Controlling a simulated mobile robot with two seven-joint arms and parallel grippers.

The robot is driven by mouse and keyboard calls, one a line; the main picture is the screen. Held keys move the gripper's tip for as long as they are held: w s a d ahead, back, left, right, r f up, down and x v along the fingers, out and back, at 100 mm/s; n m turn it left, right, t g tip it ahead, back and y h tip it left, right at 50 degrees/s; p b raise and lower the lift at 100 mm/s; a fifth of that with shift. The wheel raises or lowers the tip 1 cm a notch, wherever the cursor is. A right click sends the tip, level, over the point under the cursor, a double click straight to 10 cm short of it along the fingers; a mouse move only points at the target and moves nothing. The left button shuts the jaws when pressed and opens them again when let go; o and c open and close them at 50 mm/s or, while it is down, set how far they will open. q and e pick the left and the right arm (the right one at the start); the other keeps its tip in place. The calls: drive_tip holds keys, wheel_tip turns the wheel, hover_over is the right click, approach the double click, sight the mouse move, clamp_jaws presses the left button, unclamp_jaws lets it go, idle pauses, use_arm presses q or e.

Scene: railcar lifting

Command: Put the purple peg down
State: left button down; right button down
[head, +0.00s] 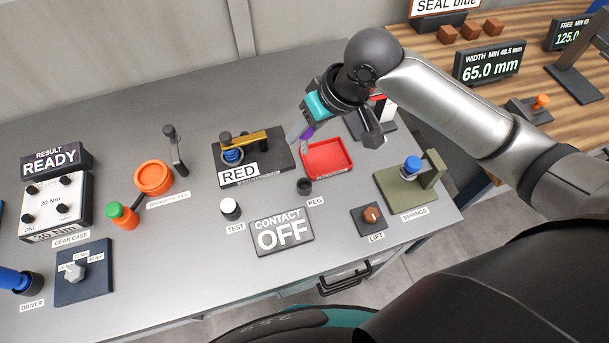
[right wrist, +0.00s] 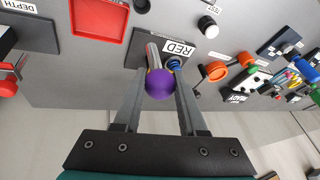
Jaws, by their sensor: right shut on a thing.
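The purple peg (head: 307,132) is between the fingers of my right gripper (head: 300,130), above the work table near the red tray's back left corner. In the right wrist view its round purple end (right wrist: 160,84) shows between the two fingers, which are shut on it. A small dark round holder (head: 304,186) with a PEG label (head: 315,201) stands in front of the tray. The red tray (head: 328,174) looks empty; it also shows in the right wrist view (right wrist: 98,38). My left gripper is in neither view.
The RED plate (head: 270,178) with a blue knob and a yellow bar is left of the tray. A CONTACT OFF sign (head: 282,231), a white TEST button (head: 230,208), a LIFT knob (head: 372,215) and the green SPRINGS stand (head: 400,195) surround the holder. Bare table lies between them.

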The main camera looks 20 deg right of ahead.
wheel_tip(320, 180, down, 16)
drive_tip(key=shift+r+b, duration=0.1)
drive_tip(key=shift+b, duration=0.85)
drive_tip(key=shift+c, duration=2.3)
unclamp_jaws()
drive_tip(key=shift+f, duration=0.2)
drive_tip(key=p+v, duration=0.2)
drive_tip(key=v, duration=1)
drive_tip(key=shift+r, duration=0.15)
